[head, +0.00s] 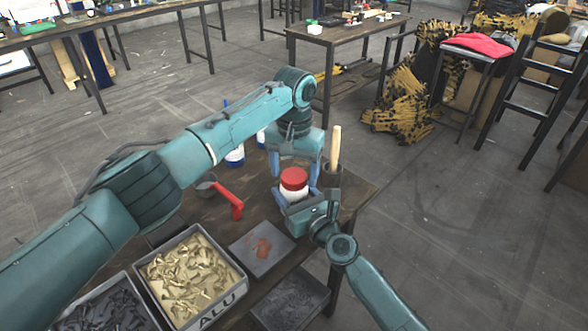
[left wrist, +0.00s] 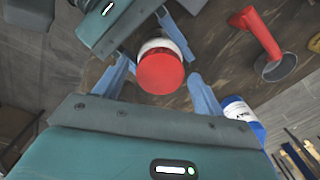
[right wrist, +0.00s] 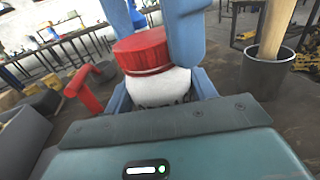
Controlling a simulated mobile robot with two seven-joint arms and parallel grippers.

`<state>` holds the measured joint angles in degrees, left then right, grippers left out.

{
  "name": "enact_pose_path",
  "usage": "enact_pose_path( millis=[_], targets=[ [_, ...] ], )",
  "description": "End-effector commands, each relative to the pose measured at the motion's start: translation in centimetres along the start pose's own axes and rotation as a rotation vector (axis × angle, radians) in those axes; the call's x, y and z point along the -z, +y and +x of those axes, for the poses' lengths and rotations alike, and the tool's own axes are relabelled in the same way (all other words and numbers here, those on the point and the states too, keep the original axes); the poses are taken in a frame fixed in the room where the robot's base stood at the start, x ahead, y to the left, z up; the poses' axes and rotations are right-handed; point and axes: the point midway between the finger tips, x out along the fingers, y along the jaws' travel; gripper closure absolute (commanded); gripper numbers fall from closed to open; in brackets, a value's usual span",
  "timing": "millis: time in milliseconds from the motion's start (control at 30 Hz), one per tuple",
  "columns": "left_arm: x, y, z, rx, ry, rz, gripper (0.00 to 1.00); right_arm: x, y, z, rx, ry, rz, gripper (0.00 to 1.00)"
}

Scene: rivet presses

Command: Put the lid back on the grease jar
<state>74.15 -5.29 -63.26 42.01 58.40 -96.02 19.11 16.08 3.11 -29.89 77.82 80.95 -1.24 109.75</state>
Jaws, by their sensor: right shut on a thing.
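The white grease jar (right wrist: 160,88) stands upright in my right gripper (head: 296,206), whose fingers are shut on its sides. The red lid (head: 294,179) sits on top of the jar and looks level in the right wrist view (right wrist: 142,50). Whether it is fully seated, I cannot tell. My left gripper (left wrist: 162,70) is open, with one finger on each side of the lid. The left wrist view shows gaps between these fingers and the lid (left wrist: 160,74). The jar's lower part is hidden by my right gripper in the head view.
A red-handled grey cup (head: 231,200) lies left of the jar. A dark pot with a wooden handle (head: 335,148) stands close on the right. Blue-and-white bottles (head: 235,154) stand behind. A grey tray (head: 246,262) and the ALU crate (head: 215,314) are in front.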

Motion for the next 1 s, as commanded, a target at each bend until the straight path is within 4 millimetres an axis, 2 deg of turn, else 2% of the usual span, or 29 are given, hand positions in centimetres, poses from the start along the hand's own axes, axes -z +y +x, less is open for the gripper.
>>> enact_pose_path(
  millis=[367,467,800,1000],
  targets=[
    [0.0,0.0,-0.6,0.0,0.002,0.0,0.25,0.0,0.0,0.0,0.0,0.0,0.0,1.0],
    [0.1,0.0,-1.8,0.0,0.003,0.001,0.25,0.0,0.0,0.0,0.0,0.0,0.0,1.0],
    [0.1,0.1,-8.9,0.0,0.003,0.0,0.25,0.0,0.0,0.0,0.0,0.0,0.0,1.0],
    [0.0,0.0,-11.4,0.0,0.001,0.0,0.25,0.0,0.0,0.0,0.0,0.0,0.0,1.0]
  ],
)
